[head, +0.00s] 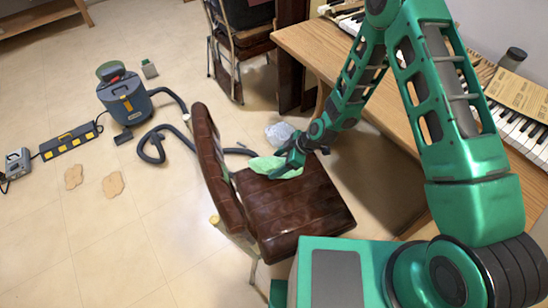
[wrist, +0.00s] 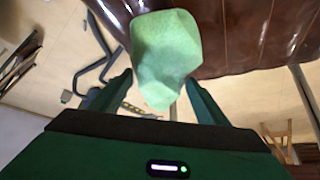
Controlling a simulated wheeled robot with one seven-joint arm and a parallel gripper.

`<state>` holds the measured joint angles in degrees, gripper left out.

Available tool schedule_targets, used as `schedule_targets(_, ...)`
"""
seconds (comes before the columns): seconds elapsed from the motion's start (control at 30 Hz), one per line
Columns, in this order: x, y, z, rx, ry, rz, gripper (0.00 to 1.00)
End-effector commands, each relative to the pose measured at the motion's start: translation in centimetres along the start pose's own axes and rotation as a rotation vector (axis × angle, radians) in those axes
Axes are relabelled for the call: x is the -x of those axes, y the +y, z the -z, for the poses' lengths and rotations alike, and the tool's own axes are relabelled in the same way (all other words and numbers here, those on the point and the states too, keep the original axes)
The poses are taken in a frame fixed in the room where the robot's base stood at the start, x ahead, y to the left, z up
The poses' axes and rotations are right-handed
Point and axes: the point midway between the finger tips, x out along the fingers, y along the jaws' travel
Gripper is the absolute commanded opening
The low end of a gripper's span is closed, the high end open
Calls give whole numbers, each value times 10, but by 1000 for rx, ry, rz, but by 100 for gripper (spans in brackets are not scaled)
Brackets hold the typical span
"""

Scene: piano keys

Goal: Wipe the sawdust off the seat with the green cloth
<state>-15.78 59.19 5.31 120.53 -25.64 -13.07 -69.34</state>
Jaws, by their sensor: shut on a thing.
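The chair's brown, glossy seat (head: 300,208) is in the middle of the head view. It also fills the top right of the wrist view (wrist: 245,35). The pale green cloth (head: 268,168) is at the seat's far edge, near the backrest (head: 208,150), and partly hangs past that edge. In the wrist view the cloth (wrist: 165,50) shows between the fingers. My gripper (head: 291,162) is shut on the cloth at the far edge of the seat. I cannot make out sawdust on the visible seat. Part of the seat is under the cloth and gripper.
A wooden desk (head: 315,58) with piano keys (head: 505,115) stands at the right. A vacuum (head: 127,100) with a dark hose (head: 155,145) is on the floor at left. Two tan patches (head: 113,184) lie on the floor. A clear plastic bag (head: 279,132) lies beyond the seat.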

Motion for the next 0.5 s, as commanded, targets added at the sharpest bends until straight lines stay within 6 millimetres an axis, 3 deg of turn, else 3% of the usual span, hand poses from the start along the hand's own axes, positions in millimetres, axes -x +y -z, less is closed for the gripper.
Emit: schedule_targets(0.5, 30, -3, 25, 7, -1, 4, 44)
